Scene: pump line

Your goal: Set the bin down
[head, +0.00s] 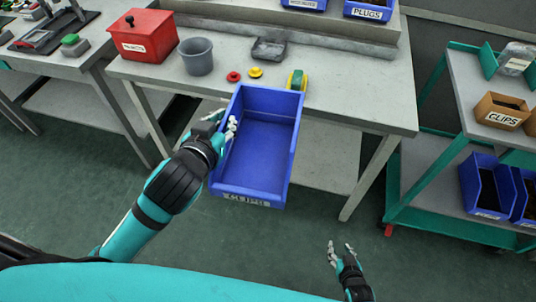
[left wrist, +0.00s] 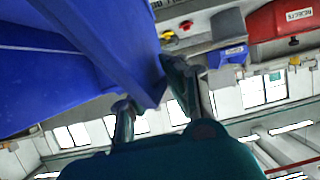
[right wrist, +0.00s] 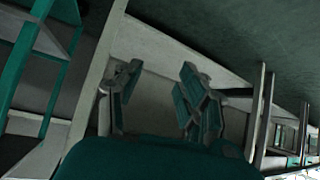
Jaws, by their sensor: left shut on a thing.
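A blue bin (head: 262,140) labelled CLIPS is held up in front of the grey workbench (head: 345,95) in the head view. It looks empty inside. My left gripper (head: 228,125) is shut on the bin's left wall. In the left wrist view the fingers (left wrist: 150,95) are on either side of the blue bin wall (left wrist: 110,50). My right gripper (head: 340,250) is low at the right in the head view, away from the bin. In the right wrist view its fingers (right wrist: 155,95) are apart with nothing between them.
On the bench stand a red REJECTS box (head: 143,38), a grey cup (head: 197,57), a red knob (head: 233,76), a yellow knob (head: 255,72), a grey tray (head: 268,49) and a green-yellow item (head: 296,80). The bench's right front is clear. A teal cart (head: 440,165) stands right.

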